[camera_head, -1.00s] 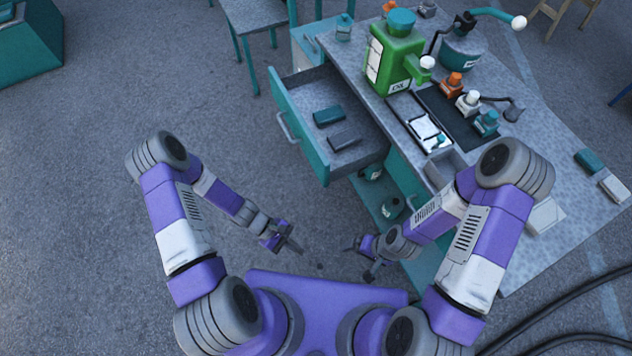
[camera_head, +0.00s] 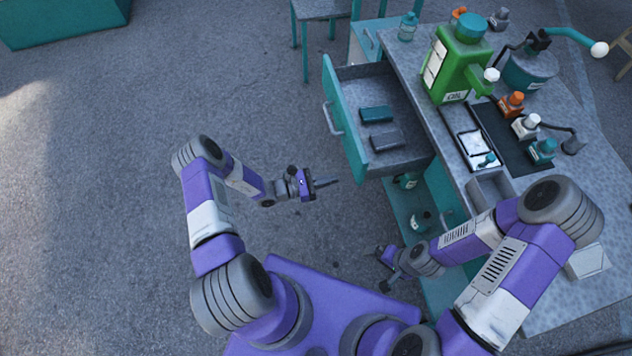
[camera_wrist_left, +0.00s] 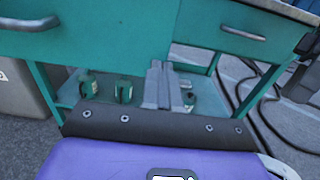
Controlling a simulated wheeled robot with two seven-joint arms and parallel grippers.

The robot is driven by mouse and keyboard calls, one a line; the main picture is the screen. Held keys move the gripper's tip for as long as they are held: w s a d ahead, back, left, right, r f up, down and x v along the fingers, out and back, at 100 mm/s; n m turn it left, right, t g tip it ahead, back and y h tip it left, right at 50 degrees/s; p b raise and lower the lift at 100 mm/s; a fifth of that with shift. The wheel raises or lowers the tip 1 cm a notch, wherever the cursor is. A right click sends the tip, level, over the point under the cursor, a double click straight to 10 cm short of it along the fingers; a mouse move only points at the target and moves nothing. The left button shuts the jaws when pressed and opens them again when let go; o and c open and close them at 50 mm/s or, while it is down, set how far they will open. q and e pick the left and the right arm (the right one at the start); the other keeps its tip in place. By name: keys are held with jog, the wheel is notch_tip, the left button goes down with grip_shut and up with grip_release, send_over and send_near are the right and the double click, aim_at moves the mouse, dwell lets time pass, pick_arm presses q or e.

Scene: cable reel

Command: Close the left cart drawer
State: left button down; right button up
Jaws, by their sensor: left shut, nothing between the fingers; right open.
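The left cart drawer (camera_head: 345,125) is pulled out, its teal front and grey handle (camera_head: 331,119) facing left in the head view. Two dark boxes (camera_head: 376,114) (camera_head: 387,140) lie inside it. My left gripper (camera_head: 334,181) is shut and empty, just below the near end of the drawer front in the head view, pointing right and apart from it. In the left wrist view the shut fingers (camera_wrist_left: 159,85) overlap the teal drawer front (camera_wrist_left: 105,38), whose handle (camera_wrist_left: 30,24) is at the upper left. My right gripper (camera_head: 384,268) is open and empty beside the cart's lower shelf.
The cart top (camera_head: 420,65) carries a green can (camera_head: 455,65), small bottles and a tray (camera_head: 470,140). Bottles stand on the lower shelf (camera_head: 435,205). Another drawer with a handle (camera_wrist_left: 243,33) shows at right in the wrist view. Floor left of the drawer is clear.

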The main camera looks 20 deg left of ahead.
aim_at(357, 174)
pick_arm(q)
jog(key=x, duration=0.6)
jog(key=shift+w+d, duration=0.1)
jog(key=shift+w, duration=0.05)
